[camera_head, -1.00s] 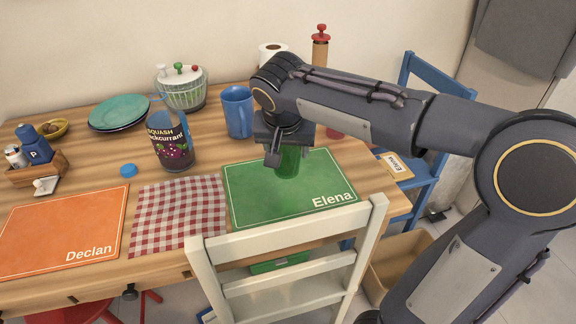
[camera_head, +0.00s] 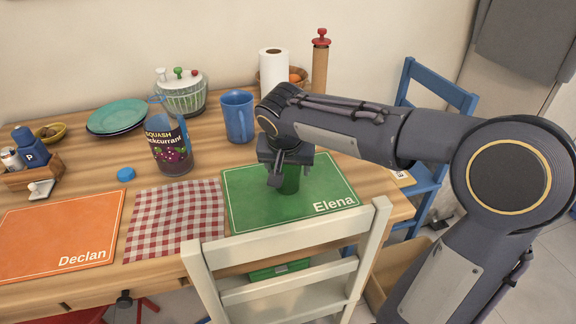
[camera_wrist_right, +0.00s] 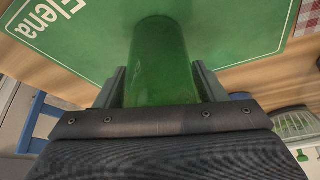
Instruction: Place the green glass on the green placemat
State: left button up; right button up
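The green placemat (camera_head: 250,207), marked "Elena", lies on the wooden table; it also fills much of the right wrist view (camera_wrist_right: 80,52). The green glass (camera_head: 290,182) is upright over the placemat, below my right gripper (camera_head: 281,172). In the right wrist view the glass (camera_wrist_right: 162,62) sits between the two fingers (camera_wrist_right: 160,88), which close on its sides. I cannot tell for certain whether its base touches the mat. My left gripper is not in view.
A blue mug (camera_head: 238,116) and a squash pitcher (camera_head: 168,145) stand behind the mat. A checkered cloth (camera_head: 175,220) and an orange "Declan" placemat (camera_head: 62,235) lie left. A white chair (camera_head: 290,236) stands in front; a blue chair (camera_head: 428,165) is at right.

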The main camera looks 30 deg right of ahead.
jog(key=shift+o, duration=1.3)
jog(key=shift+s+r+p, duration=0.1)
jog(key=shift+r+p, duration=0.2)
jog(key=shift+r, duration=0.2)
jog(key=p+v, duration=0.3)
jog(key=v, duration=0.8)
jog(key=shift+s+a, duration=0.15)
jog(key=shift+s, duration=0.05)
